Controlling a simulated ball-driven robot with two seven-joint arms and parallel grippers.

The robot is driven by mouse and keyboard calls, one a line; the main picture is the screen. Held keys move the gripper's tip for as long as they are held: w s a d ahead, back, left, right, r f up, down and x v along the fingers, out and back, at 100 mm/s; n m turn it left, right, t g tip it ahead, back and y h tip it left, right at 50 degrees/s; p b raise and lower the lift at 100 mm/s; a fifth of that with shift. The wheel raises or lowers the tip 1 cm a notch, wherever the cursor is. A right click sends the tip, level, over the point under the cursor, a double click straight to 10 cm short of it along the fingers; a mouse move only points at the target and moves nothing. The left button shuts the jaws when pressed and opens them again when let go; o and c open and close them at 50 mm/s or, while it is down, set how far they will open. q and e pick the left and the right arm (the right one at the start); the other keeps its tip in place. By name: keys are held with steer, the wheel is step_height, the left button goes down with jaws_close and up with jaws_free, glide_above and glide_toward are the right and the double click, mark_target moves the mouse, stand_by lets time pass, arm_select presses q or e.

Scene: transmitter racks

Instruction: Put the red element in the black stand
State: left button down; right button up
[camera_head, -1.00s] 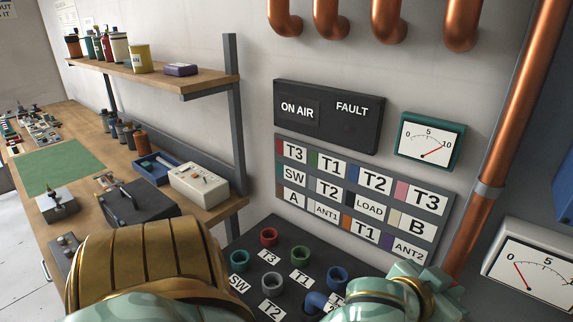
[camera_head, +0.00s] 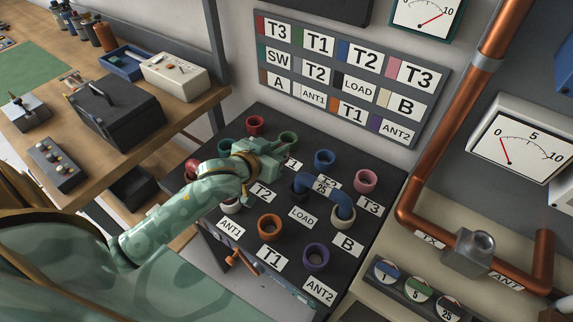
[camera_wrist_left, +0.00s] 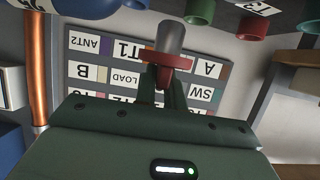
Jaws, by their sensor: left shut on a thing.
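My left gripper (camera_head: 279,152) is above the dark socket panel, its arm coming in from the left. In the left wrist view its fingers (camera_wrist_left: 171,92) are shut on the red element (camera_wrist_left: 166,61), a red flanged piece with a grey cylinder. The head view does not show the held piece clearly. The black stand (camera_head: 403,292) is at the lower right, apart from the gripper. It carries three round faces marked 1 (blue band), 5 (green) and 25 (dark reddish). My right gripper is not in view.
The dark panel (camera_head: 290,275) bears coloured sockets and a blue U-shaped link (camera_head: 322,184) right of the gripper. A copper pipe (camera_head: 436,150) and a meter (camera_head: 522,142) stand at the right. A wooden bench (camera_head: 70,195) with boxes is at the left.

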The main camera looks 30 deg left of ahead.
arm_select(q)
steer(key=w+f, duration=0.1)
steer(key=w+f+b, duration=0.1)
steer(key=f, duration=0.1)
steer(key=w+f+b, duration=0.1)
steer(key=w+f, duration=0.1)
steer(key=shift+f, duration=0.2)
step_height(320, 180, down, 4)
steer(key=shift+w+d+r+b, duration=0.1)
steer(key=shift+r+b, duration=0.15)
steer(key=shift+b, duration=0.7)
steer(key=shift+r, duration=0.15)
steer(key=c, duration=1.5)
jaws_free()
